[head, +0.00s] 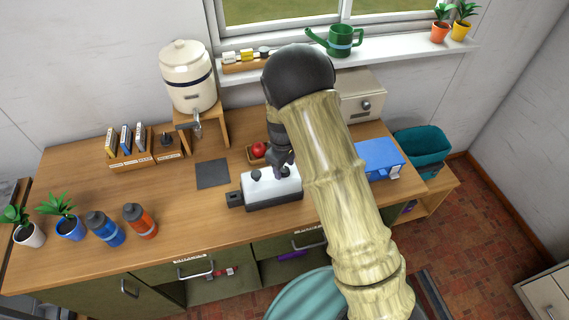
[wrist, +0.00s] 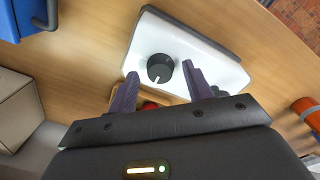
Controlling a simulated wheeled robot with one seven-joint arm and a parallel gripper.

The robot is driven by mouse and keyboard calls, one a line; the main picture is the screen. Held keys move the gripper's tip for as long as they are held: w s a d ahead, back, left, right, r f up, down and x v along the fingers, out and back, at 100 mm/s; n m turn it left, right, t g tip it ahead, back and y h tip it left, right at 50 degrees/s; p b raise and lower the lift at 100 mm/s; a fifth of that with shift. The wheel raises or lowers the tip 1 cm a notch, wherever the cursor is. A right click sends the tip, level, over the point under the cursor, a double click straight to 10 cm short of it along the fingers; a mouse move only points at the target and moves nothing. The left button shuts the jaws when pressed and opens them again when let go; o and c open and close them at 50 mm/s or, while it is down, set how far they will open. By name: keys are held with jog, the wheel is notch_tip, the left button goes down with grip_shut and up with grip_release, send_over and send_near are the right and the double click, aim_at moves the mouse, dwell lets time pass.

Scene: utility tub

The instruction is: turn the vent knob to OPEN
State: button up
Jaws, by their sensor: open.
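A white-topped box with a dark base (head: 272,192) stands on the wooden counter and carries dark knobs. In the wrist view the white top (wrist: 205,65) holds a round black knob (wrist: 160,66) with a short white pointer line that points toward the bottom of the picture. No lettering on the box can be read. My gripper (wrist: 161,70) is open, with one finger on each side of this knob; I cannot tell whether they touch it. A second dark knob (head: 255,174) shows left of my gripper in the head view. My gripper (head: 284,160) hangs over the box's back right part.
A red round item (head: 259,149) in a small wooden tray lies just behind the box. A blue case (head: 380,158) stands to the right, a dark square mat (head: 212,173) to the left. A dispenser (head: 188,75) stands at the back left.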

jog(key=shift+f, duration=0.3)
jog(key=shift+s+r, duration=0.1)
jog(key=shift+s, duration=0.05)
jog(key=c, duration=1)
